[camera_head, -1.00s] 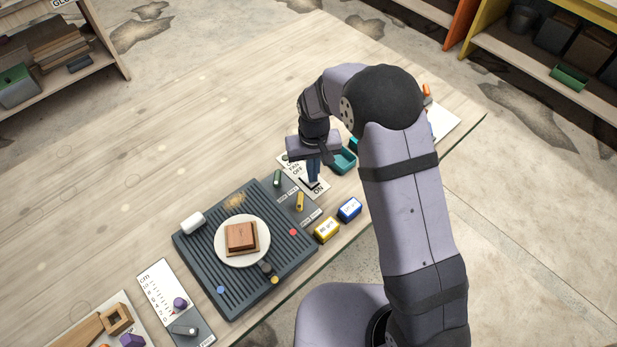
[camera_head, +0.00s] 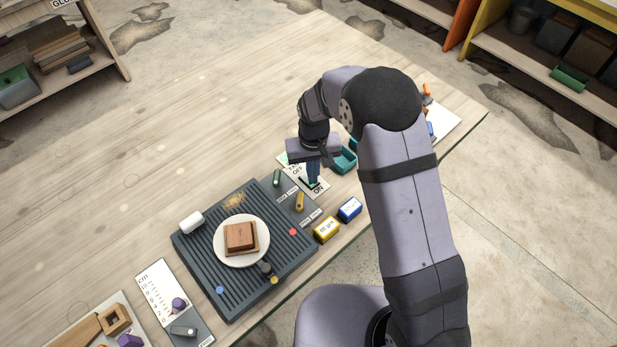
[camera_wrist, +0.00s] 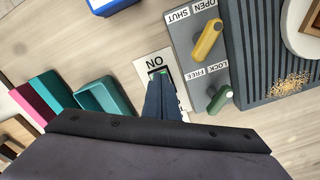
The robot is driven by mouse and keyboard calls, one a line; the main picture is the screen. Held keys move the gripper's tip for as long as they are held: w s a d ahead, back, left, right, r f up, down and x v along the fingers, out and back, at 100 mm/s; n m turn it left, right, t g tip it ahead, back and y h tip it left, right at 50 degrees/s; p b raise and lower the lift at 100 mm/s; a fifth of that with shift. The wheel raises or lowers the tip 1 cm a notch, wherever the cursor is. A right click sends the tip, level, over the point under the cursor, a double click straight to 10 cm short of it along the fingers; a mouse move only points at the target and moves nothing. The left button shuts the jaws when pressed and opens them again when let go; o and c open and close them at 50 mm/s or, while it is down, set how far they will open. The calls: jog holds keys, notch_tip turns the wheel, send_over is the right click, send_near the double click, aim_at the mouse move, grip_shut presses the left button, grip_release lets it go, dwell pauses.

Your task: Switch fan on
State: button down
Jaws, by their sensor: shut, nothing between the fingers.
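The fan switch panel (camera_head: 322,184) is a white card with OFF toward its far end and ON toward its near end. My gripper (camera_head: 314,182) is shut and empty, pointing down over the panel with its tips at the ON end. In the wrist view the shut fingertips (camera_wrist: 160,80) are at the dark switch slot beside the ON label (camera_wrist: 154,62). A green patch (camera_wrist: 161,72) shows at the slot's end there. The fingers hide most of the switch, and I cannot tell whether they touch it.
A dark ribbed board (camera_head: 195,262) holds a white plate (camera_head: 262,254) with a brown block. A yellow lever (camera_wrist: 207,39) and a green lever (camera_wrist: 219,98) are close beside the panel. A teal bin (camera_head: 345,160) is on the other side. Yellow and blue boxes stand near the edge.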

notch_tip(320, 180, up, 7)
jog(key=p, duration=0.5)
dwell(0.6)
jog(key=shift+f, duration=0.1)
dwell(0.3)
jog(key=shift+n+g+h, duration=0.3)
jog(key=shift+n+g, duration=0.2)
jog(key=shift+g, duration=0.3)
jog(key=s+d+f, duration=0.1)
jog(key=s, duration=0.1)
jog(key=s+d+f, duration=0.1)
jog(key=s, duration=0.1)
jog(key=s+d+f, duration=0.1)
jog(key=s, duration=0.2)
jog(key=shift+s+f, duration=0.1)
jog(key=s, duration=0.1)
jog(key=s+d, duration=0.1)
jog(key=s, duration=0.1)
jog(key=shift+s+d+g, duration=0.2)
jog(key=shift+s+g, duration=0.05)
jog(key=shift+g, duration=0.15)
jog(key=s+d+r+m, duration=0.2)
jog(key=s+d+r, duration=0.7)
jog(key=s, duration=0.4)
jog(key=w+d+r+m+t, duration=0.2)
jog(key=w+d+r, duration=0.1)
jog(key=r, duration=0.1)
jog(key=shift+w+d, duration=0.25)
jog(key=shift+d, duration=0.05)
